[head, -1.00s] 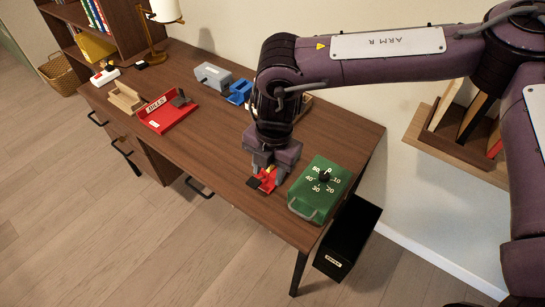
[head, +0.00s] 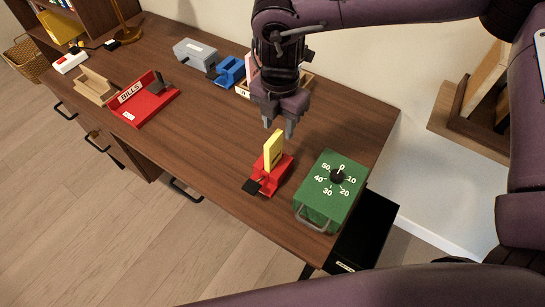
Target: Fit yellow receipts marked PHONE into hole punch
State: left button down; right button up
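A yellow slab of receipts (head: 273,151) stands upright in a small red device (head: 270,177) with a black lever, probably a hole punch, near the front edge of the desk. Any PHONE marking is too small to read. My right gripper (head: 279,128) is just above the top of the yellow slab. Its fingers are apart with nothing held between them. A blue device (head: 229,71) and a grey device (head: 195,53) stand farther back on the desk. My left gripper is not in view.
A green timer box (head: 328,190) with a dial stands right of the red device. A red BILLS tray (head: 150,108) and a wooden holder (head: 94,88) are at the left. A black bin (head: 372,232) stands below the desk's right end. The middle of the desk is clear.

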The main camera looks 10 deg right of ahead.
aim_at(273, 149)
jog(key=f, duration=0.1)
jog(key=f+b, duration=0.1)
jog(key=shift+w+f, duration=0.3)
jog(key=shift+f, duration=0.05)
jog(key=shift+s+f, duration=0.15)
jog(key=shift+f, duration=0.7)
jog(key=f, duration=0.4)
jog(key=a+f+p, duration=0.1)
jog(key=f, duration=0.1)
jog(key=shift+w, duration=0.2)
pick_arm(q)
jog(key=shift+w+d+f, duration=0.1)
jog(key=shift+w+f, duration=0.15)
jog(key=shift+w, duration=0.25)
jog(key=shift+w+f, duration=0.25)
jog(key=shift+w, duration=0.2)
pick_arm(e)
jog(key=shift+c, duration=0.4)
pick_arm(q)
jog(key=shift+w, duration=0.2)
pick_arm(e)
grip_shut()
